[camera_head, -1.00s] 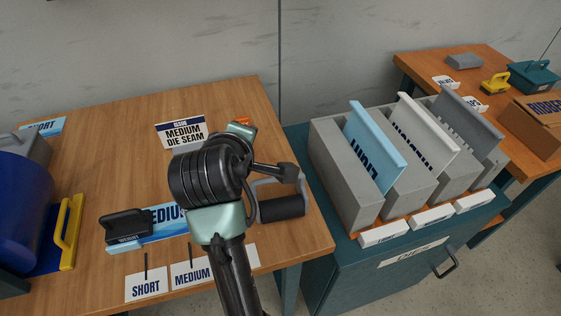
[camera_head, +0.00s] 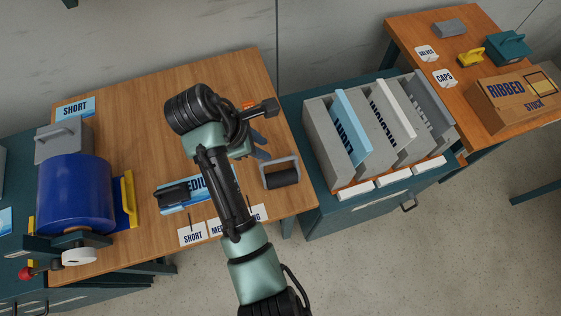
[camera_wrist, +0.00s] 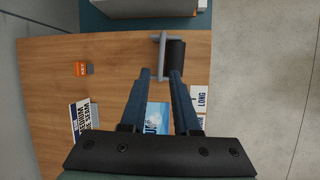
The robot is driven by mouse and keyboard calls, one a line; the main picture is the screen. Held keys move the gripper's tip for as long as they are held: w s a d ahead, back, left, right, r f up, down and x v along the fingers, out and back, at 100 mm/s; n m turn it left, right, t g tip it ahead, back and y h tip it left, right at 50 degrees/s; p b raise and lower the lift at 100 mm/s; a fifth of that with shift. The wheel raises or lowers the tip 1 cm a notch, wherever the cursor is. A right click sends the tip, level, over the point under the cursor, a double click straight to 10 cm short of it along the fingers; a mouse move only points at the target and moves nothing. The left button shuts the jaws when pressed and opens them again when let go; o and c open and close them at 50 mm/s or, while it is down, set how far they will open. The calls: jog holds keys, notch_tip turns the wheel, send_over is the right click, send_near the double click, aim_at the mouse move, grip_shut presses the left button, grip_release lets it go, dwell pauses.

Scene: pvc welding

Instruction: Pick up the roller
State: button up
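The roller (camera_head: 282,178), a black cylinder in a grey frame with a handle, lies on the right part of the wooden table near its right edge. In the wrist view the roller (camera_wrist: 175,57) is just beyond the fingertips, mostly ahead of the right finger. My arm hides part of the table.
A grey rack (camera_head: 318,140) of upright sheets stands on a teal cabinet right of the table. A blue drum (camera_head: 75,195) is at the left. A black tool (camera_head: 180,193) lies by the cards. An orange block (camera_wrist: 81,69) is on the table.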

aim_at(280, 159)
jog(key=x, duration=0.7)
jog(key=shift+d+f, duration=0.1)
jog(key=shift+f, duration=0.25)
jog(key=shift+x, duration=2.6)
jog(key=shift+s, duration=0.15)
grip_shut()
jog(key=shift+a, duration=0.2)
